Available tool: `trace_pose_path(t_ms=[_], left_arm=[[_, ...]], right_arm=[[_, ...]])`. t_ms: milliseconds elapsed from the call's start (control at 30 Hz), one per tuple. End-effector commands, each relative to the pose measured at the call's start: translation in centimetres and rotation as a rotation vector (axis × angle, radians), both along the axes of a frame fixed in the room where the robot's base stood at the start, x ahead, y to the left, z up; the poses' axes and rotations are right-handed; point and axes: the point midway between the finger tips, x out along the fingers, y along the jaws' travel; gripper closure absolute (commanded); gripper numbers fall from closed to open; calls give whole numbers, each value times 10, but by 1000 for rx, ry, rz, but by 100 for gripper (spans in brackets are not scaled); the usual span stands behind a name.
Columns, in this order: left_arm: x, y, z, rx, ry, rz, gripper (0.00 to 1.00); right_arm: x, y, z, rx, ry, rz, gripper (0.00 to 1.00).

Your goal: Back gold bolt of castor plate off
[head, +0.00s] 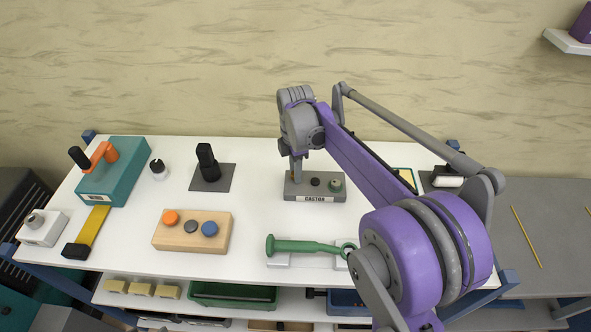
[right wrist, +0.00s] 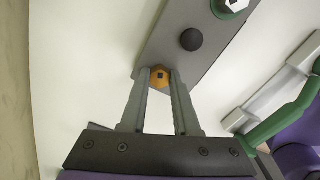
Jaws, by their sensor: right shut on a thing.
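The castor plate (head: 338,196) is a grey block labelled CASTOR at the back of the white table, right of the middle. It carries a black knob (head: 315,182) in its middle and a green-collared bolt with a light hex head (head: 335,184) at its right end. My right gripper (head: 297,179) comes down on the plate's left end. In the right wrist view the gold bolt (right wrist: 159,79) is between the fingertips, and my right gripper is shut on it. The bolt is hidden in the head view. I cannot tell whether it is seated or raised. My left gripper is not in view.
A green wrench (head: 300,246) lies in a pale holder in front of the plate. A black post on a grey plate (head: 212,180), a wooden block with coloured knobs (head: 190,241) and a teal box (head: 120,172) stand to the left. White table is free between them.

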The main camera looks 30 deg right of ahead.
Motion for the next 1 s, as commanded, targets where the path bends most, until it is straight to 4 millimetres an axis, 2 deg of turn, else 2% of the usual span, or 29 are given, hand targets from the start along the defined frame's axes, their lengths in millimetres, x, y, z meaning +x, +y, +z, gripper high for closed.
trace_pose_path(t_ms=[133,167,300,667,767,1000], left_arm=[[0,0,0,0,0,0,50],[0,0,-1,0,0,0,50],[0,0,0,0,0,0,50],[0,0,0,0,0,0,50],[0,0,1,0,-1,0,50],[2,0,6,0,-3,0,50]], right_arm=[[-1,2,-2,4,4,1,100],[-1,2,-2,4,4,1,67],[-1,1,-1,2,3,0,42],[0,0,3,1,1,-1,40],[0,0,14,1,1,-1,40],[0,0,62,1,1,-1,40]])
